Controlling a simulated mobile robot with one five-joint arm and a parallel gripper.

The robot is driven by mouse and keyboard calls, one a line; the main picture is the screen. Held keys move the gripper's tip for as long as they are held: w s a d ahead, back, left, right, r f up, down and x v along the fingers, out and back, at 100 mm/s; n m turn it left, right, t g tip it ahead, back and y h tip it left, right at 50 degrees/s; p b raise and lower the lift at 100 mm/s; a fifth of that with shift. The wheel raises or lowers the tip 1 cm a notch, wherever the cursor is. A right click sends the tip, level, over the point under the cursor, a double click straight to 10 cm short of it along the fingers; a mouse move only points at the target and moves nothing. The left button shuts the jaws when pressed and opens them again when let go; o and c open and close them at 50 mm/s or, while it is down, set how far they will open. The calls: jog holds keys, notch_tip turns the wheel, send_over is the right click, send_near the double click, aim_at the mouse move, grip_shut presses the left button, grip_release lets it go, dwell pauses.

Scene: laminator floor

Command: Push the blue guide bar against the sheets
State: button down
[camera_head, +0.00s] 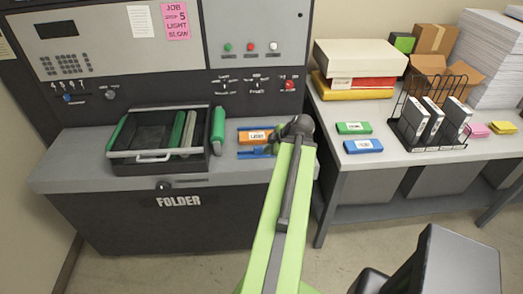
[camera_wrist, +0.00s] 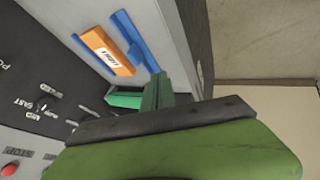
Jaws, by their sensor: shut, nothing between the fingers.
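A blue guide bar (camera_head: 246,154) lies on the folder's grey ledge, on the near side of an orange labelled block (camera_head: 254,137). Another blue strip (camera_head: 248,128) lies on the block's far side. In the wrist view a wide blue bar (camera_wrist: 134,40) lies along one side of the orange block (camera_wrist: 106,52). I cannot make out separate sheets. My gripper (camera_wrist: 156,92) shows green fingers, shut and empty, near the end of the blue bar. Touching or apart is unclear. In the head view my green arm covers the gripper and the ledge's right part.
A black tray (camera_head: 118,150) with green bars stands left on the folder. The control panel (camera_head: 165,82) rises behind. A side table at right holds green (camera_head: 354,128) and blue (camera_head: 363,146) labelled blocks and a wire rack (camera_head: 408,112).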

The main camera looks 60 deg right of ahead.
jog(key=s+d, duration=0.1)
jog(key=b, duration=0.9)
send_near(256, 152)
jog(key=a+f, duration=0.1)
jog(key=f, duration=0.2)
jog(key=a+f, duration=0.1)
jog(key=f, duration=0.1)
jog(key=shift+w+a+f, duration=0.15)
jog(key=shift+w+a, duration=0.1)
jog(key=shift+a, duration=0.1)
jog(key=w+d, duration=0.1)
jog(key=w+d+p, duration=0.1)
jog(key=d, duration=0.1)
jog(key=shift+r, duration=0.4)
jog(key=shift+w+d, duration=0.1)
jog(key=shift+w, duration=0.1)
jog(key=shift+d, duration=0.1)
jog(key=w+d, duration=0.4)
jog(key=d, duration=0.1)
jog(key=w+d, duration=0.2)
jog(key=d, duration=0.1)
jog(key=shift+d+r, duration=0.1)
